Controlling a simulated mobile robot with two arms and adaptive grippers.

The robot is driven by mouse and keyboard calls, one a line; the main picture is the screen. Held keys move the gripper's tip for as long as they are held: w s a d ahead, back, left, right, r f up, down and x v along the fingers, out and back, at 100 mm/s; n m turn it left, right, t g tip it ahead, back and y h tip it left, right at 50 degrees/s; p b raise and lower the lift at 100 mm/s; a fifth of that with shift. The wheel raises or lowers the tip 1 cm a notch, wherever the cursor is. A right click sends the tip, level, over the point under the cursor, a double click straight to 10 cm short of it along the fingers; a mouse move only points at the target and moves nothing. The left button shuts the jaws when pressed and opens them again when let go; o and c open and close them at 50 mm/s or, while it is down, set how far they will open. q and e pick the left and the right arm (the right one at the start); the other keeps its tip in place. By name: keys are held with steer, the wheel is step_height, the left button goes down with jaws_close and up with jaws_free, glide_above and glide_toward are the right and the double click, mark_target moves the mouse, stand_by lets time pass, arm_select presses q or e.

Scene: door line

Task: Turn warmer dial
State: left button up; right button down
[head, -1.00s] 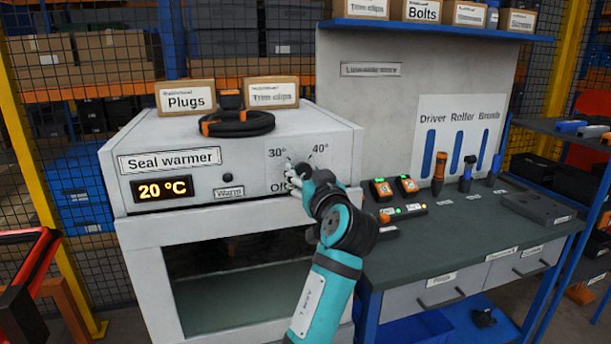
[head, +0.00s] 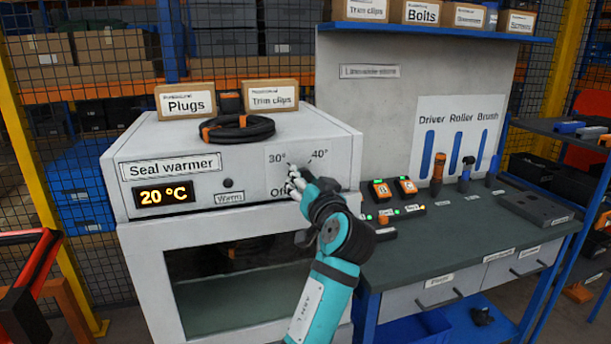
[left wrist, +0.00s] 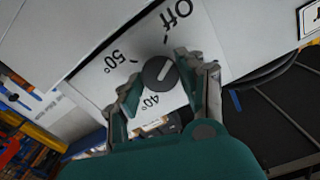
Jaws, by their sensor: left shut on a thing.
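The seal warmer (head: 240,190) is a white box at the left with a lit 20 °C display (head: 163,193). Its dial (left wrist: 161,72) is a dark round knob with a pale pointer line; in the left wrist view the line tilts toward the Off side. Off, 40° and 50° labels surround it there. My left gripper (head: 296,182) is at the dial, its fingers shut around the knob, as the left wrist view (left wrist: 162,76) shows. In the head view the gripper hides the dial and partly covers the Off label. My right gripper is not in view.
A Plugs box (head: 186,101), a Trim clips box (head: 271,95) and a coiled black cable (head: 237,129) lie on top of the warmer. A dark workbench (head: 450,225) with tools and small devices stands to the right. The Warm lamp (head: 228,183) is dark.

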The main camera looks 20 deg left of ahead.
arm_select(q)
steer(key=m+p, duration=0.1)
steer(key=m, duration=0.1)
steer(key=m+p, duration=0.1)
steer(key=shift+r+m+p, duration=0.2)
steer(key=shift+m+p, duration=0.15)
steer(key=shift+m, duration=0.05)
steer(key=m+p, duration=0.3)
steer(key=shift+m, duration=0.3)
steer(key=m+p, duration=1.3)
steer(key=shift+r+m, duration=0.1)
steer(key=shift+m, duration=0.2)
steer(key=shift+m+p, duration=0.65)
steer(key=shift+m, duration=0.35)
steer(key=shift+f+m+p, duration=0.15)
steer(key=shift+m, duration=2.15)
steer(key=shift+f+m+p, duration=0.1)
steer(key=shift+m+p, duration=0.05)
steer(key=shift+m, duration=2.15)
